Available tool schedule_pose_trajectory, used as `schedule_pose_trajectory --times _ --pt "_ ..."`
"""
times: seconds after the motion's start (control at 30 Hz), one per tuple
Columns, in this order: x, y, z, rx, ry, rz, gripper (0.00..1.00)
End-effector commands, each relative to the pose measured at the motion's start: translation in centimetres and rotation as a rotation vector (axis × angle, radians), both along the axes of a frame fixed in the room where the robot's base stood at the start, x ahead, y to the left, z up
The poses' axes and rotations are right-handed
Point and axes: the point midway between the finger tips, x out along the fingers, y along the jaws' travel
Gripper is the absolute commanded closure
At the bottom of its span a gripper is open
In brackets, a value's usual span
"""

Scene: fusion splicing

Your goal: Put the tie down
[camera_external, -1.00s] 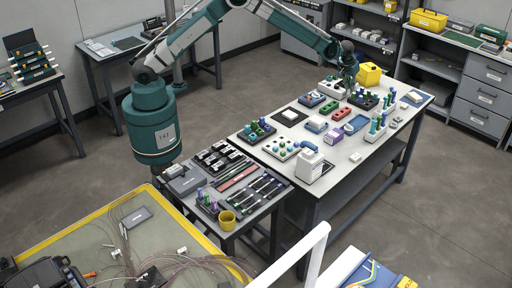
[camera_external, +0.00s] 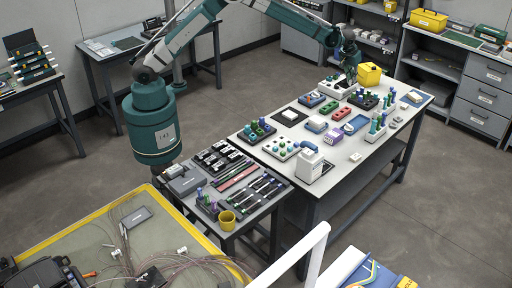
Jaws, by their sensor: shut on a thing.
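My gripper (camera_external: 351,78) is over the far end of the long white-topped table (camera_external: 340,172), just left of a yellow box (camera_external: 369,74). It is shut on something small. I take this to be the tie, but it is too small to make out in this view. The fingertips are close above or beside a white rack (camera_external: 332,88); I cannot tell the exact height.
A dark block with green and blue pegs (camera_external: 364,99) stands just in front of my gripper. Red (camera_external: 341,114), purple and white items crowd the table. Bare tabletop shows at the right front.

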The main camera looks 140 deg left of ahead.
Motion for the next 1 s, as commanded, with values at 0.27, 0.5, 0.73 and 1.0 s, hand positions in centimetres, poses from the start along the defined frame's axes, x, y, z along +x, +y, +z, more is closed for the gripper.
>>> schedule_pose_trajectory --times 0.27,0.5,0.73,1.0 --pt "0.0 0.0 4.6 0.000 0.000 0.000 0.97" --pt "1.6 -2.5 5.3 0.000 0.000 -0.070 0.97" --pt "4.0 -6.4 5.4 0.000 0.000 -0.183 0.97" --pt "8.2 -14.4 5.6 0.000 0.001 -0.411 0.97"
